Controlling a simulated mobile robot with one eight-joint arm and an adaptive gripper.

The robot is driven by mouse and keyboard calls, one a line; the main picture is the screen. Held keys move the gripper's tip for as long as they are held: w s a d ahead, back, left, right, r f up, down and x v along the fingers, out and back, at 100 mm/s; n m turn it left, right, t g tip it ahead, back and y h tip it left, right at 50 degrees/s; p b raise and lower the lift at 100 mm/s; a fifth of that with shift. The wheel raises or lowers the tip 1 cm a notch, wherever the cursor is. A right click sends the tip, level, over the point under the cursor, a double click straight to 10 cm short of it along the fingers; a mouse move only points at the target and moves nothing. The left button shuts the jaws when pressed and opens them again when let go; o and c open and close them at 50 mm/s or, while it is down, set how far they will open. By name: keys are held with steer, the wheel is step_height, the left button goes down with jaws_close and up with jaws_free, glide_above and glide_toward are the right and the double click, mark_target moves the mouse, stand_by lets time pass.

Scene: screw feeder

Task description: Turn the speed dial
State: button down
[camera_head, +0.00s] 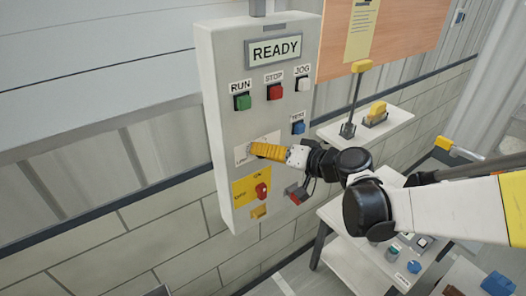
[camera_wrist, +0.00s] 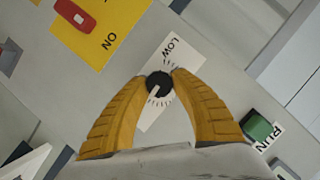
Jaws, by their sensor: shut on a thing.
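The speed dial (camera_wrist: 159,85) is a small black knob with a pale pointer, set on a white plate marked LOW (camera_wrist: 165,55). Tick marks ring it. My gripper (camera_wrist: 158,82) has its two yellow fingers on either side of the knob, shut on it. In the head view my gripper (camera_head: 252,150) reaches the plate (camera_head: 243,157) on the grey control panel (camera_head: 222,90) from the right. The fingers hide the dial there.
Above are the green RUN (camera_head: 242,102), red STOP (camera_head: 275,91), white JOG (camera_head: 303,84) and blue TEST (camera_head: 298,128) buttons. A red switch (camera_head: 262,190) on a yellow ON/OFF plate sits just below. A shelf (camera_head: 390,131) with a lever stands to the right.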

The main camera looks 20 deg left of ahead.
steer(key=c, duration=1)
jaws_free()
steer(key=shift+c, duration=0.2)
steer(key=v, duration=1.2)
steer(key=s+d+f+m+h, duration=0.1)
steer(key=s+d+h, duration=0.3)
steer(key=d, duration=0.4)
steer(key=s+d+f+m+h, duration=0.2)
steer(key=s+d+f+h, duration=0.1)
steer(key=s+d, duration=0.3)
steer(key=s+d+f+m+t+h, duration=0.1)
steer(key=s+d+f+h, duration=0.1)
steer(key=s+d+h, duration=0.3)
steer(key=d+h, duration=0.1)
steer(key=d, duration=0.3)
steer(key=shift+d+f, duration=0.2)
steer(key=shift+d, duration=0.2)
